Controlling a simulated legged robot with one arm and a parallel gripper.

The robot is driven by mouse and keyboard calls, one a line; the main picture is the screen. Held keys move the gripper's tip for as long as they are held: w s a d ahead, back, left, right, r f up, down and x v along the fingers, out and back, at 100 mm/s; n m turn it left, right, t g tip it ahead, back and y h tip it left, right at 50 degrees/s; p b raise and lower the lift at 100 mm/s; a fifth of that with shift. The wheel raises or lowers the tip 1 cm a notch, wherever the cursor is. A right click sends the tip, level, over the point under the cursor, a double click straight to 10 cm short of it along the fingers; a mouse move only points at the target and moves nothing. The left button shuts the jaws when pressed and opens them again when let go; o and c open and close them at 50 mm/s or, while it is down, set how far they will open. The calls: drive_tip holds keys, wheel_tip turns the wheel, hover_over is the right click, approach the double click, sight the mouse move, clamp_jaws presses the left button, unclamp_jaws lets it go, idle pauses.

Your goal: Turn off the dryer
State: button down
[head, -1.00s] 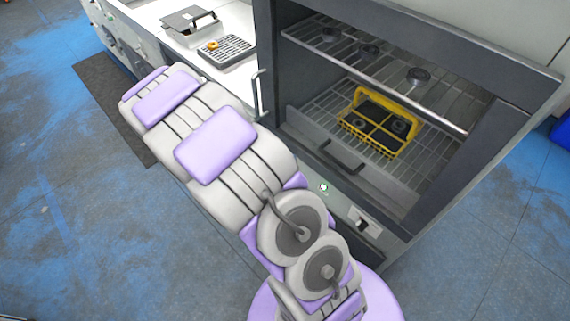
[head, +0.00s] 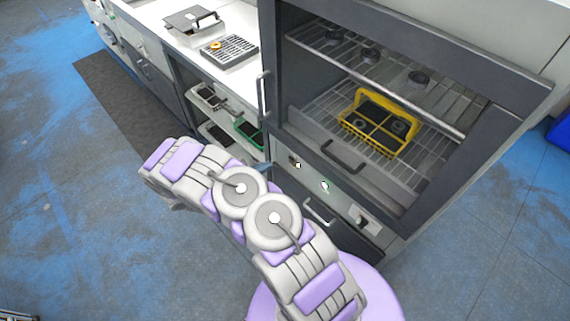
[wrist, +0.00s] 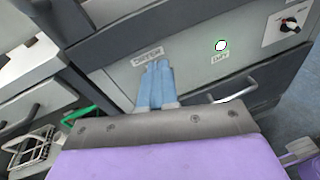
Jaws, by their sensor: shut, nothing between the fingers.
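The dryer (head: 395,195) is a dark, box-shaped cabinet with an open front and wire shelves. Its light front panel carries a round white button with a green tint (head: 325,186), which shows white in the wrist view (wrist: 221,45). A dark knob (head: 362,219) sits to the right, also seen in the wrist view (wrist: 290,27). A small label (wrist: 147,56) is on the panel left of the button. My gripper (wrist: 157,68) is shut and empty, its blue fingers pointing at the panel just below the label. Whether they touch it I cannot tell.
A yellow basket (head: 355,130) stands on the dryer's lower wire shelf. Left, a white counter (head: 178,38) holds a metal box and a rack, above open shelves with trays. The floor in front is clear.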

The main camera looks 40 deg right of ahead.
wheel_tip(320, 180, down, 4)
drive_tip(key=a+n+t, duration=0.1)
drive_tip(key=a+n, duration=0.1)
drive_tip(key=n+t, duration=0.2)
approach(291, 160)
drive_tip(key=d, duration=0.1)
drive_tip(key=d+f+b, duration=0.1)
drive_tip(key=d, duration=0.1)
drive_tip(key=d+f+b, duration=0.1)
drive_tip(key=shift+w+d, duration=0.35)
drive_tip(key=shift+w, duration=0.05)
drive_tip(key=shift+d+r, duration=0.1)
drive_tip(key=shift+d, duration=0.85)
drive_tip(key=shift+r, duration=0.1)
drive_tip(key=shift+d+r+y, duration=0.1)
drive_tip(key=shift+d+y, duration=0.05)
drive_tip(key=shift+y, duration=0.15)
drive_tip(key=w+r+p+v, duration=0.1)
drive_tip(key=r+p+v, duration=0.1)
drive_tip(key=v, duration=1.1)
drive_tip(key=shift+s, duration=0.4)
